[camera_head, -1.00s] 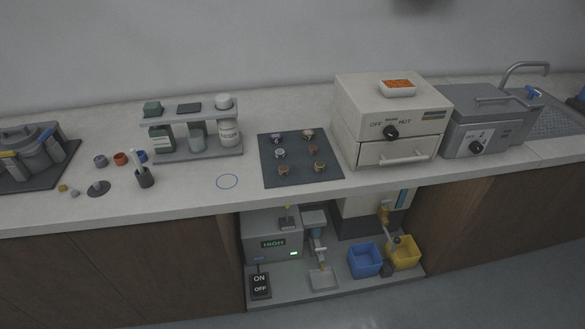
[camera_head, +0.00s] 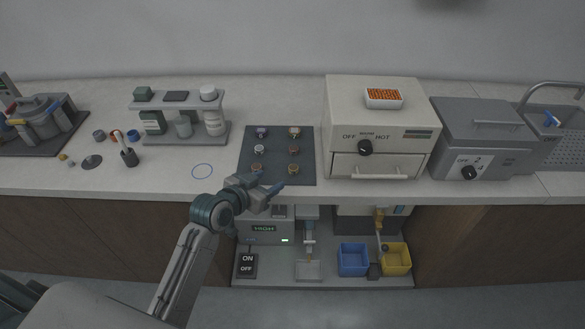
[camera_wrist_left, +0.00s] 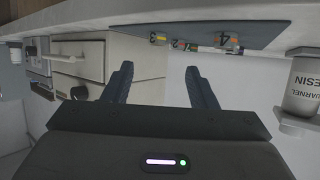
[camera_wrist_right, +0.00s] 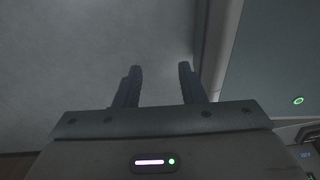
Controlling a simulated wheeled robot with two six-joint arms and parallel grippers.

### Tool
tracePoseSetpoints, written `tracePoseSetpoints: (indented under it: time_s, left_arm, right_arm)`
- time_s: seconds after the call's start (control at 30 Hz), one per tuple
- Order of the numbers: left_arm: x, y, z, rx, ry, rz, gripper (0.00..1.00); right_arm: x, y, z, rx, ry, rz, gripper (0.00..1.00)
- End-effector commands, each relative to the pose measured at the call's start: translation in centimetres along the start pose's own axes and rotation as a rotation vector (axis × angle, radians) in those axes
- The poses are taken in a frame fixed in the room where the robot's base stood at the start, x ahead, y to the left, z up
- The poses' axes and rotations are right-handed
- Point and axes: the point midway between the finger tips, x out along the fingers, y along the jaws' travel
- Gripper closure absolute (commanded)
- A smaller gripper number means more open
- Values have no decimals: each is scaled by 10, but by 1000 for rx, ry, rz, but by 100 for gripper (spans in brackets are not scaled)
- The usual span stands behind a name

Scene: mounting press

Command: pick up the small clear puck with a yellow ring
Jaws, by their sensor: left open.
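Several small round pucks with differently coloured rings stand on a dark mat (camera_head: 276,178) on the counter. A yellowish one (camera_head: 293,169) is at the mat's near right; a paler one (camera_head: 294,132) is at its far right. I cannot tell for sure which is the clear puck with a yellow ring. A yellow-marked puck (camera_wrist_left: 158,38) also shows in the left wrist view. My left gripper (camera_head: 268,184) is open and empty by the mat's near edge, apart from the pucks. My right gripper (camera_wrist_right: 160,70) is open and empty, and shows only in its wrist view.
A beige oven (camera_head: 380,125) stands right of the mat, with a white tray (camera_head: 384,105) on top. A bottle rack (camera_head: 180,138) is to the left. Blue (camera_head: 353,260) and yellow bins (camera_head: 397,260) sit on the low shelf.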

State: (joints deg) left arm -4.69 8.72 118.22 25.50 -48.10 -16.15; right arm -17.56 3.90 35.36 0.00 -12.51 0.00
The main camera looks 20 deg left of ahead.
Motion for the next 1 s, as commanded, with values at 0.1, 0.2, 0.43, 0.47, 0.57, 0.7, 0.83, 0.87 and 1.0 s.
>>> tracePoseSetpoints:
  time_s: [0.1, 0.2, 0.43, 0.47, 0.57, 0.7, 0.83, 0.87, 1.0]
  left_arm:
    - [17, -1, -6, -5, 15, 1, 48]
    - [34, 0, -6, -6, 15, 1, 48]
    - [57, 0, -5, -3, 14, 1, 48]
    - [58, 0, -5, -3, 13, 1, 48]
    - [66, 1, -5, -4, 12, 1, 48]
    - [86, 3, -4, -4, 12, 1, 48]
    - [102, 3, -2, -3, 12, 0, 48]
    - [104, 3, -2, -3, 13, 0, 48]
    - [109, 3, -2, -2, 13, 0, 48]
  right_arm:
    - [-4, 3, -3, -1, 3, 3, 64]
    - [-7, 7, -6, -3, 6, 7, 64]
    - [-11, 16, -8, -6, 7, 16, 64]
    - [-11, 17, -8, -7, 7, 17, 64]
    - [-17, 18, -9, -7, 7, 17, 64]
    - [-26, 18, -10, -6, 7, 17, 64]
    - [-29, 16, -10, -6, 8, 15, 64]
    - [-29, 16, -10, -6, 8, 14, 64]
    - [-30, 12, -10, -4, 8, 10, 64]
